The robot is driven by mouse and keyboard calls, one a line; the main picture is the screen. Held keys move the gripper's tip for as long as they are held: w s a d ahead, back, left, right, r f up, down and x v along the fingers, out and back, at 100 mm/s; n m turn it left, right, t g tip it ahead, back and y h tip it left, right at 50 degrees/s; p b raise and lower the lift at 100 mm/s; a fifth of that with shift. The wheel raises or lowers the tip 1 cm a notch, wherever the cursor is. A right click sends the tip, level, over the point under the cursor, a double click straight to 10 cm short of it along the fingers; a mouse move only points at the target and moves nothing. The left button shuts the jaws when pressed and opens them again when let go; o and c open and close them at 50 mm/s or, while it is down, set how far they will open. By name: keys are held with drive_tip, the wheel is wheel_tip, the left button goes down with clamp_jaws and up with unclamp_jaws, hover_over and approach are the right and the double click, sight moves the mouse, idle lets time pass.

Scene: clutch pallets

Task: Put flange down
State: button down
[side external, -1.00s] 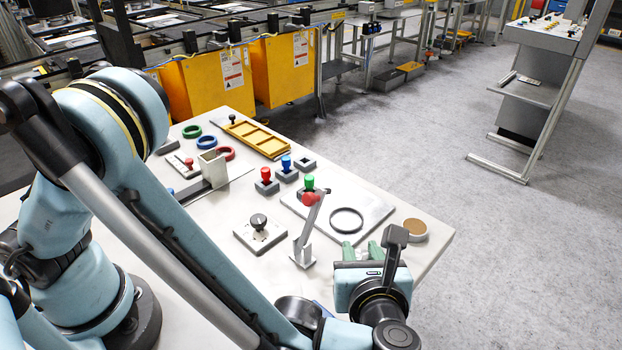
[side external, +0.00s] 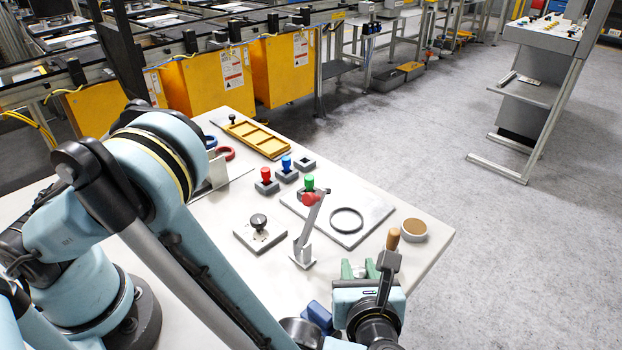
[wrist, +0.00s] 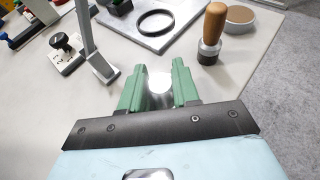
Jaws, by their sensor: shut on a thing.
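My gripper (wrist: 158,88) has green fingers and is low in the lower centre of the wrist view. A bright, shiny, rounded metal piece (wrist: 160,83) shows between the fingers, and they are shut on it. I take it to be the flange, but glare hides its shape. In the side view my gripper (side external: 361,270) is near the front right of the table, and its body hides the held piece. I cannot tell whether the piece touches the table.
A wooden-handled tool (wrist: 212,35) stands upright right of the fingers. A grey plate (side external: 372,217) with a black ring (side external: 347,220) lies beyond. A red-knobbed lever (side external: 307,230) stands to the left. A round brown-topped pad (side external: 414,230) sits near the table's right edge. A blue object (side external: 318,315) is partly hidden.

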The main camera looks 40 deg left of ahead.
drive_tip(key=shift+f, duration=0.85)
drive_tip(key=c, duration=0.8)
unclamp_jaws()
drive_tip(key=shift+o, duration=0.2)
